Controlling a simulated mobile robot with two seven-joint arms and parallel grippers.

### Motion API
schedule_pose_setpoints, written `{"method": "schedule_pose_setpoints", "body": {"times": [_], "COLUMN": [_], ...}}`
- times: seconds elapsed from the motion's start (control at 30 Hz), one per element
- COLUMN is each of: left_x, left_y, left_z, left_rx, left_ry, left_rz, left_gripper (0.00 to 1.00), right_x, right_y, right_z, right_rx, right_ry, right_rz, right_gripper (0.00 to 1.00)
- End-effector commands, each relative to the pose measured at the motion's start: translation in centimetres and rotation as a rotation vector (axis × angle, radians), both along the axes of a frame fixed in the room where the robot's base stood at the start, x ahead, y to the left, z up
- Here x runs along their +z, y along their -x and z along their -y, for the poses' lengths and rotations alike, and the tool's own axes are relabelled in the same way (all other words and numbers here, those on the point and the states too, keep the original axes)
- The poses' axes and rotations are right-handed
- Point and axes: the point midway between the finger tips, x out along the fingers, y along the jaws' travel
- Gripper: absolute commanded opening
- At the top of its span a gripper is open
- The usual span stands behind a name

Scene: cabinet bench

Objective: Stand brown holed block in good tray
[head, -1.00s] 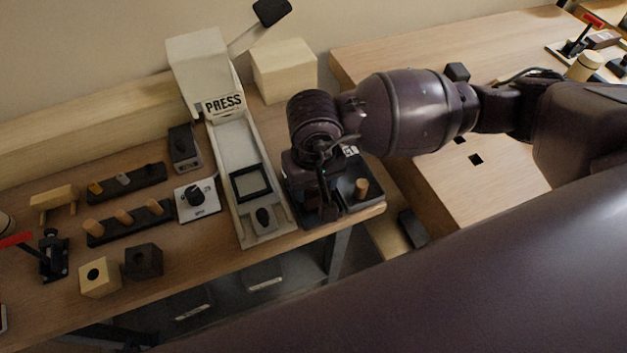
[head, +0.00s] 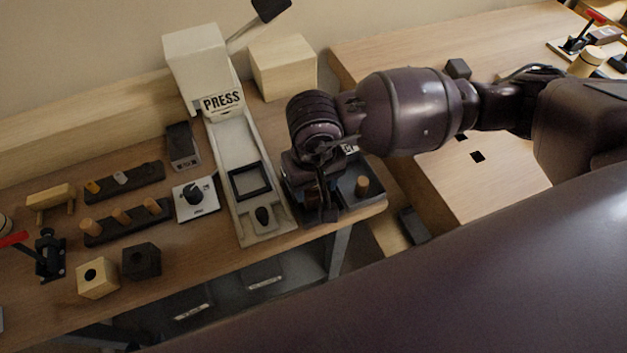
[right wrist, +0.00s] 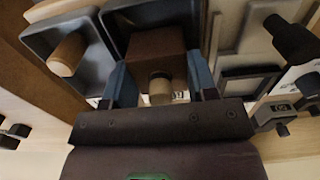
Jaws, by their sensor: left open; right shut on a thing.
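My right gripper (right wrist: 158,84) is shut on the brown block (right wrist: 154,46), with one blue-grey finger on each side. In the head view my right gripper (head: 325,207) is over the trays and hides the block. A label (head: 349,149) behind the trays is partly hidden and unreadable. My left gripper is out of view.
The press (head: 238,150) stands just left of the trays. A switch box (head: 195,197), peg racks, a pale holed block (head: 97,278) and a dark holed block (head: 141,261) are further left. The bench's front edge runs close to the trays.

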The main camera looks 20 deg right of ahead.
Motion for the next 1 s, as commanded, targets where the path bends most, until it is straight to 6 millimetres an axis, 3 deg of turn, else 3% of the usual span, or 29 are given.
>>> {"method": "schedule_pose_setpoints", "body": {"times": [0.47,0.5,0.67,0.87,0.93,1.0], "left_x": [-0.67,-0.65,-0.60,-0.58,-0.57,-0.57], "left_y": [0.29,0.29,0.26,0.24,0.25,0.25], "left_z": [0.00,0.00,0.00,0.00,0.00,0.00], "left_rx": [0.000,0.000,0.000,0.000,0.000,0.000], "left_ry": [0.000,0.000,0.000,0.000,0.000,0.000], "left_rz": [-0.011,-0.010,-0.009,-0.009,-0.009,-0.009], "left_gripper": [0.43,0.43,0.43,0.43,0.43,0.43], "right_x": [-0.66,-0.65,-0.63,-0.62,-0.63,-0.62], "right_y": [0.03,0.03,0.03,0.02,0.03,0.03], "right_z": [0.02,0.02,0.01,0.01,0.01,0.01], "right_rx": [0.000,0.000,0.000,0.000,0.000,0.000], "right_ry": [0.000,0.000,0.000,0.000,0.000,0.000], "right_rz": [-0.001,-0.001,-0.001,0.000,-0.001,-0.001], "right_gripper": [0.29,0.57,0.82,0.82,0.91,0.91]}}
